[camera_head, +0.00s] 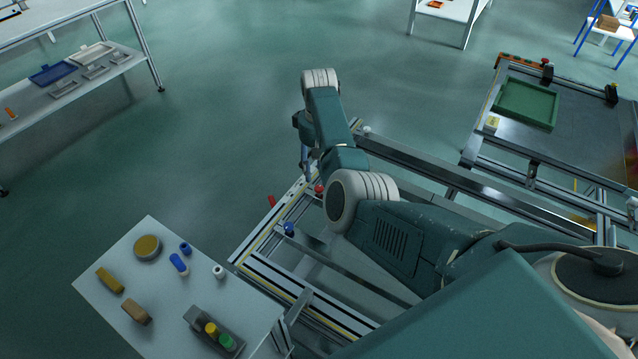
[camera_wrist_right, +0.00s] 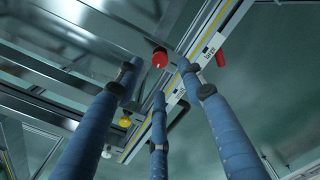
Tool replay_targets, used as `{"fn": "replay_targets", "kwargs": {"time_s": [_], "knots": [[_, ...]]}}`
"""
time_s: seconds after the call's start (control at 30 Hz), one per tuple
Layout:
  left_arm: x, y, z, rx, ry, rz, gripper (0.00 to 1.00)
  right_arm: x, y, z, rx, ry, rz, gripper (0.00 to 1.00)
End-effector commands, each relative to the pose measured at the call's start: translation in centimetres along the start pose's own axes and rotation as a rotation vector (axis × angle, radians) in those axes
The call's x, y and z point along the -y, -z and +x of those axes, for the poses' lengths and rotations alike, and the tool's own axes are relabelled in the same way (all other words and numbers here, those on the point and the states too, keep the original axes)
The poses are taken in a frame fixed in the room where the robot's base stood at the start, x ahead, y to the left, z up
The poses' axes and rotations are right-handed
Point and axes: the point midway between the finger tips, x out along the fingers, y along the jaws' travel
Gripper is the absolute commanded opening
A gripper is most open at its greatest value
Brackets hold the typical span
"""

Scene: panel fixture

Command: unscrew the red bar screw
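A red bar-shaped piece (camera_head: 271,201) shows at the left edge of the panel fixture (camera_head: 262,240); in the right wrist view a red piece (camera_wrist_right: 220,57) sits at the rail's edge, right of the fingers. A round red knob (camera_head: 319,188) is close by on the frame and shows just beyond the fingertips in the right wrist view (camera_wrist_right: 160,58). I cannot tell for certain which is the bar screw. My right gripper (camera_head: 305,172) points down over the fixture, partly hidden by its arm. Its blue fingers (camera_wrist_right: 158,80) are spread, with nothing between them. My left gripper is out of view.
A blue knob (camera_head: 289,228) sits on the fixture frame. A small table (camera_head: 160,310) with several blocks and cylinders stands at the lower left. A dark bench with a green tray (camera_head: 525,103) is at the right. Open floor lies behind.

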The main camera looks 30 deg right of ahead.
Motion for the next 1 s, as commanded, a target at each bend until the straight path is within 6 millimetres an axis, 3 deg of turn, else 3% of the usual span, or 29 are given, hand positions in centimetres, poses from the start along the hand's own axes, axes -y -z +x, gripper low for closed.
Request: {"fn": "replay_targets", "kwargs": {"time_s": [0.1,0.3,0.7,0.9,1.0], "knots": [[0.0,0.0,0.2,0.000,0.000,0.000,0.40,0.0,-0.1,2.4,0.003,0.001,-0.001,0.39],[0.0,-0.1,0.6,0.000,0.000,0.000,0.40,-0.1,0.0,5.0,0.000,0.001,0.000,0.39],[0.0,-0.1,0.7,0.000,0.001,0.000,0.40,0.0,0.0,5.7,-0.002,0.000,0.000,0.39],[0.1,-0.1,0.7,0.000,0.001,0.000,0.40,0.0,0.0,5.7,-0.002,0.000,-0.001,0.01],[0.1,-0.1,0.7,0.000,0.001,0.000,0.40,0.0,0.0,5.7,-0.002,0.000,-0.001,0.00]]}}
